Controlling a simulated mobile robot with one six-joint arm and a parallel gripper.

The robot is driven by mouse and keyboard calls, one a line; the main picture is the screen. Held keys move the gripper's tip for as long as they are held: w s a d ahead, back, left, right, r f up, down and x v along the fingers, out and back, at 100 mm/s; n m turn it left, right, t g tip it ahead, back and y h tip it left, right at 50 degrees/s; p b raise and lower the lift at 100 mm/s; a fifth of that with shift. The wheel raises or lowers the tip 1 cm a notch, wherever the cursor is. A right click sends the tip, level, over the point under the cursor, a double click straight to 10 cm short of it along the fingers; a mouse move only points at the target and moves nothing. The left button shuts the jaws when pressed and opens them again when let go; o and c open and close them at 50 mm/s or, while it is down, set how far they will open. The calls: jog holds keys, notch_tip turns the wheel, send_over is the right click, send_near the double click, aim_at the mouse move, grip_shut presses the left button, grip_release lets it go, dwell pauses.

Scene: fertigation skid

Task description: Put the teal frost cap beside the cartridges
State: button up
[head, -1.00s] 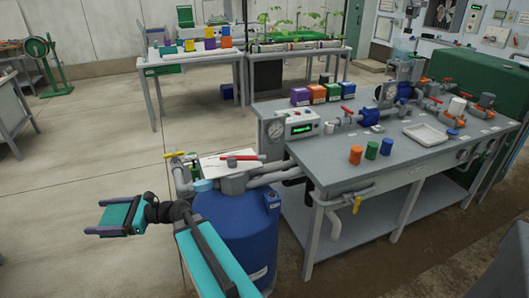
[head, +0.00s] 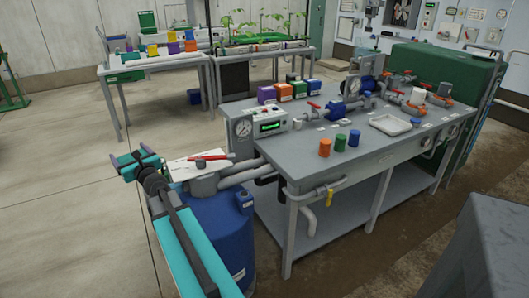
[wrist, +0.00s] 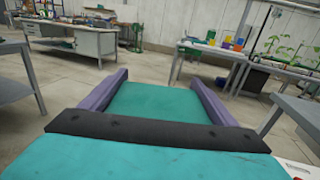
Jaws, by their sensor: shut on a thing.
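My gripper (head: 137,160) is at the left in the head view, above and left of the blue tank. In the wrist view its two purple fingers are apart, with a flat teal piece, the teal frost cap (wrist: 155,103), filling the gap between them. Its underside is hidden. I cannot tell which of these are the cartridges.
The blue tank (head: 222,225), with a red-handled valve (head: 210,158) on top, stands left of the grey bench (head: 290,160). A white tray (head: 390,124) and a meter box (head: 268,125) occupy the bench. A second table (head: 165,67) is behind.

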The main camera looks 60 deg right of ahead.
jog(key=s+d+m+g+h+b, duration=0.2)
jog(key=s+d+m+g+h, duration=0.35)
jog(key=s+d, duration=0.8)
jog(key=s+d+m+g+h+b, duration=0.2)
jog(key=s+d+m+g+h, duration=0.35)
jog(key=s+d, duration=0.85)
jog(key=s+d+f+m+g+b, duration=0.1)
jog(key=s+d+m+g, duration=0.2)
jog(key=s, duration=0.9)
jog(key=s+d+f+m+g+y+b, duration=0.1)
jog(key=s+d+m+g+b, duration=0.1)
jog(key=s+g, duration=0.5)
jog(key=s+d+f+m+g+y+b, duration=0.1)
jog(key=s+d+m+g, duration=0.3)
jog(key=s, duration=1.5)
jog(key=shift+d+f+m+g, duration=0.3)
jog(key=shift+f+m+g, duration=0.2)
jog(key=shift+g, duration=0.4)
jog(key=shift+w, duration=0.1)
send_over(298, 160)
jog(key=shift+f+b, duration=0.45)
jog(key=shift+f, duration=0.3)
